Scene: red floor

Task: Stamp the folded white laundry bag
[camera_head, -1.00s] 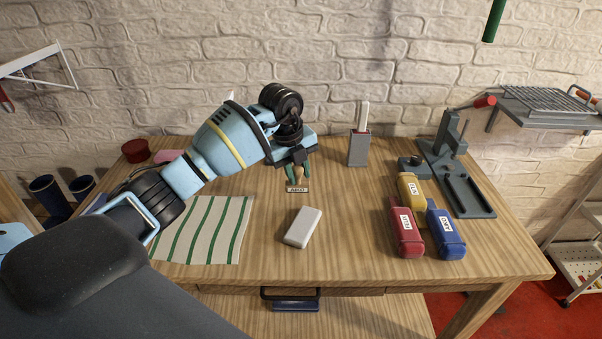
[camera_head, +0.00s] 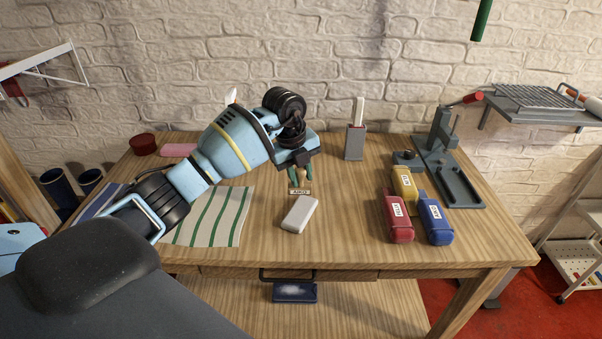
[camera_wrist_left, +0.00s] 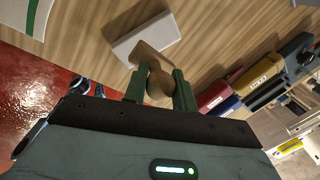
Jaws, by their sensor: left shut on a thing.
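The folded white laundry bag (camera_head: 299,213) looks like a small, pale, rounded block lying flat on the wooden table; it also shows in the left wrist view (camera_wrist_left: 146,38). My left gripper (camera_head: 300,174) is shut on a stamp (camera_head: 300,191) with a rounded wooden handle and a lettered label on its side. In the left wrist view the stamp (camera_wrist_left: 150,55) sits between the green fingers (camera_wrist_left: 158,90). In the head view it is just behind the bag; I cannot tell the height between them. The stamp's underside is hidden. My right gripper is not in view.
A green-striped cloth (camera_head: 215,217) lies to the left. Red (camera_head: 398,220), yellow (camera_head: 404,185) and blue (camera_head: 435,222) labelled cases lie to the right. A grey holder (camera_head: 355,142) and a grey stand (camera_head: 455,180) are behind. The table in front of the bag is clear.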

